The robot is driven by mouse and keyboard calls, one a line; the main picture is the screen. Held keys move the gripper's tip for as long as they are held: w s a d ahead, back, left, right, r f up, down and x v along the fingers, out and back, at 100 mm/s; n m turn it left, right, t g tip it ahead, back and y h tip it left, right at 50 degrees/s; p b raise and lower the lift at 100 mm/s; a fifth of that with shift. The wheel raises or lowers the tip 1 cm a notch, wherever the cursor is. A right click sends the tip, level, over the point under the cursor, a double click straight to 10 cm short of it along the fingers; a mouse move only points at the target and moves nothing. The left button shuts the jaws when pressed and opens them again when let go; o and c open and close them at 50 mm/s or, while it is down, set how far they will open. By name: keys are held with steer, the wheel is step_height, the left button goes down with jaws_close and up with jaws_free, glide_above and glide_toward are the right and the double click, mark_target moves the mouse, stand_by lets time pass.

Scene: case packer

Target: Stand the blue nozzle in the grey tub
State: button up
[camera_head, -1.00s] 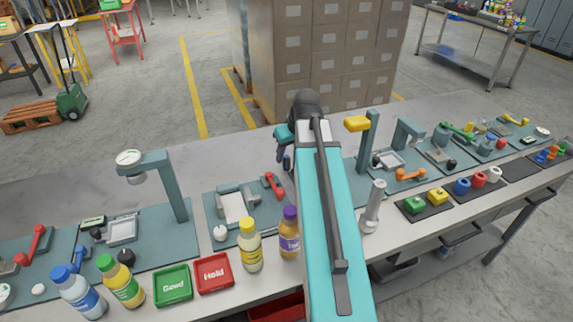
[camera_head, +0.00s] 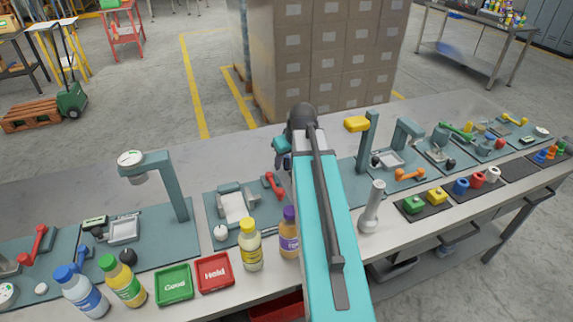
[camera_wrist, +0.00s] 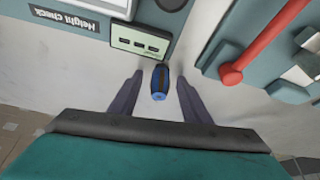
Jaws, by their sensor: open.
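The blue nozzle (camera_wrist: 160,82), with a dark middle, is on the pale tabletop in the wrist view. It sits between the two dark fingers of my gripper (camera_wrist: 158,97), which are open with a gap on each side of it. I cannot tell whether it stands or lies. In the head view my gripper (camera_head: 283,160) is over the far side of the bench, and my own arm hides part of the area there. I cannot make out a grey tub for certain in either view.
A "Height check" plate (camera_wrist: 95,18) with a green display (camera_wrist: 140,40) and a plate with a red lever (camera_wrist: 262,45) flank the nozzle. In the head view, bottles (camera_head: 250,245), a green tray (camera_head: 174,285) and a grey flared-base post (camera_head: 371,207) stand along the near edge.

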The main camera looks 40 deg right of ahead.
jaws_close()
steer(key=shift+r, duration=0.1)
stand_by(0.3)
steer(key=shift+r+b, duration=0.65)
steer(key=shift+r, duration=4.25)
